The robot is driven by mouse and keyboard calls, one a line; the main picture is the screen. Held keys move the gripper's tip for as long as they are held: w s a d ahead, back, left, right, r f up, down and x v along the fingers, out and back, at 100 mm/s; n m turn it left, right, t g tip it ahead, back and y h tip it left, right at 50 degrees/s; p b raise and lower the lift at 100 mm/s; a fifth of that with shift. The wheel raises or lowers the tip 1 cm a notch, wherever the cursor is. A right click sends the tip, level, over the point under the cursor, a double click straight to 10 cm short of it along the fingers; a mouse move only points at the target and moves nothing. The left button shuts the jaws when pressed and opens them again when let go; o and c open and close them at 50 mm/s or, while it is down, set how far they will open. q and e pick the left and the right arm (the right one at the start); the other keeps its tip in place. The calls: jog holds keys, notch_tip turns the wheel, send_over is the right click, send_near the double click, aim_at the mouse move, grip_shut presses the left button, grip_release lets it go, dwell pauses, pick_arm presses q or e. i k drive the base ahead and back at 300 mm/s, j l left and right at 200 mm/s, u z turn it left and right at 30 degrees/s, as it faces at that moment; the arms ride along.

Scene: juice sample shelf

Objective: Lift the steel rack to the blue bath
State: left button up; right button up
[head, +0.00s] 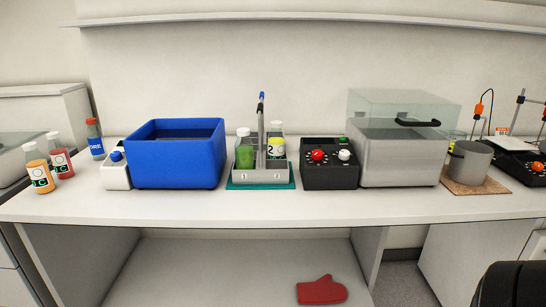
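The steel rack (279,177) stands upright on a teal mat (285,186) near the middle of the bench. Its tall handle (261,130) rises from the centre, with a blue part near the top. It holds bottles, among them one with green contents (244,154) and one with a yellow label (276,147). The blue bath (178,165) is an open box to the left of the rack, with a small gap between them. Its inside looks dark blue. Neither of my grippers is in view.
A black control box (330,178) with red and white knobs stands right of the rack, beside a grey bath (400,165) with a clear lid. A white unit (116,174) adjoins the blue bath. Bottles (39,170) stand at left. The bench front (260,206) is clear.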

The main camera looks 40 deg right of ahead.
aim_at(266, 171)
jog(key=z, duration=1.25)
